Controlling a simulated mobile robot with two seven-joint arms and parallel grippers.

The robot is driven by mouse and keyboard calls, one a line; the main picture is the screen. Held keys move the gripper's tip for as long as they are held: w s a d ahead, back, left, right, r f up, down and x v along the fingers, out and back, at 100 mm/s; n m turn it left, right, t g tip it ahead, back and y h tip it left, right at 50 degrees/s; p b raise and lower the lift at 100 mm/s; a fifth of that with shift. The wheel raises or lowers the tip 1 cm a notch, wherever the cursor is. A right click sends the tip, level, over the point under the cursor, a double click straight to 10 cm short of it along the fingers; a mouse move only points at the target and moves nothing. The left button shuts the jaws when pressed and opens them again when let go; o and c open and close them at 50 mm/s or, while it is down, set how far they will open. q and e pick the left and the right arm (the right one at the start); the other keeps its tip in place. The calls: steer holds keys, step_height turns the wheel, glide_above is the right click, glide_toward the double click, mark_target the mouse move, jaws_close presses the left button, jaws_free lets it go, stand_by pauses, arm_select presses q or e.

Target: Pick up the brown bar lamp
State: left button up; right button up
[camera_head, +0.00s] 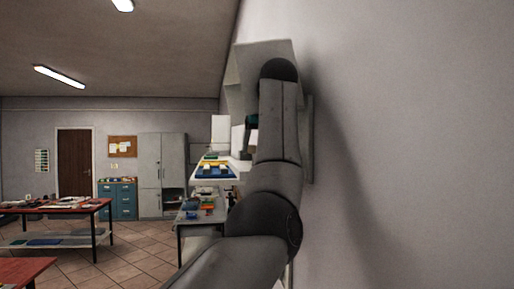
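I do not see a brown bar lamp in the head view. One of my arms rises from the bottom middle and bends upward close to the wall at the right. I cannot tell which arm it is. No gripper fingers show at its upper end. My other arm is not in view. My arm hides part of the shelf and bench behind it.
A grey wall (420,130) fills the right side, close to my arm. A white shelf (214,179) with coloured items stands behind the arm. A red-topped table (85,204) and another red surface (18,270) are at left. Tiled floor (130,262) lies clear between.

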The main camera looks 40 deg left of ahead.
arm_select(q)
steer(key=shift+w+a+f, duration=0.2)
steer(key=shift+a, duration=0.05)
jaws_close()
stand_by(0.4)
